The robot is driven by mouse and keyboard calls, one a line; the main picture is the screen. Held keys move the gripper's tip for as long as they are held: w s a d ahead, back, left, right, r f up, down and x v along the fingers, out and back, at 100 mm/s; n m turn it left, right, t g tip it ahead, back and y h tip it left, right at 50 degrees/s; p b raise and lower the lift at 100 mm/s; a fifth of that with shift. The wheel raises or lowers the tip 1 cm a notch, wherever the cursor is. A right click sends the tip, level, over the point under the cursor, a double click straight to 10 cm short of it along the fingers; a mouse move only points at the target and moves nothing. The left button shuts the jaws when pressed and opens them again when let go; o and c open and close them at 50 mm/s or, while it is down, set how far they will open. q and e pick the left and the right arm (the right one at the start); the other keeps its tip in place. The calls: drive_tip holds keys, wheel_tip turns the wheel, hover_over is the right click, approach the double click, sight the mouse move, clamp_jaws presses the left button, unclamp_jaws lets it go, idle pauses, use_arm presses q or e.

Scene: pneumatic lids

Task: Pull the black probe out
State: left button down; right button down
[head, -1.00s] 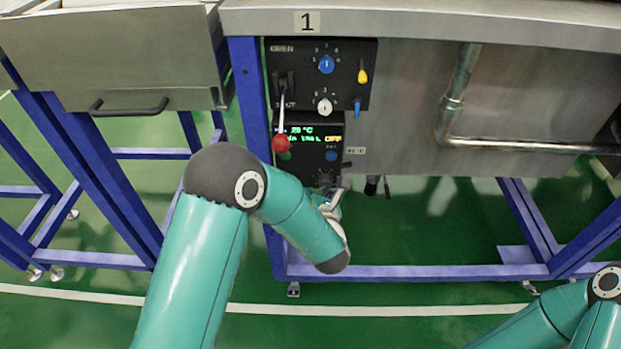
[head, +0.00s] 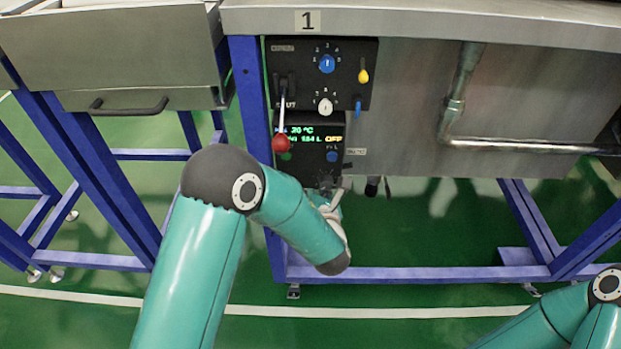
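A small dark object, possibly the black probe (head: 372,187), hangs just under the lower edge of the steel panel, right of the control box. I cannot tell for certain that it is the probe. My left gripper (head: 334,184) is just below the lower control box, to the left of that dark object. It is small and partly hidden by my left arm, so I cannot see whether its fingers are open or hold anything. My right gripper is out of view; only part of my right arm shows at the bottom right.
The upper control box (head: 345,73) has knobs and a red-balled lever (head: 281,142) hanging in front of the lower display box (head: 296,131). A blue frame leg (head: 249,100) stands close on the left. A steel pipe (head: 453,105) runs at the right. Green floor lies below.

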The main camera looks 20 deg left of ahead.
use_arm(q)
drive_tip(key=shift+s+d, duration=0.2)
drive_tip(key=shift+s, duration=0.15)
drive_tip(key=shift+s, duration=0.2)
drive_tip(key=shift+f+b+v, duration=0.2)
drive_tip(key=shift+b+v, duration=0.05)
drive_tip(key=shift+v, duration=0.6)
drive_tip(key=shift+f+b+v, duration=0.15)
drive_tip(key=shift+b+v, duration=0.05)
drive_tip(key=shift+v, duration=0.65)
drive_tip(key=shift+s+a, duration=0.1)
drive_tip(key=shift+s, duration=0.15)
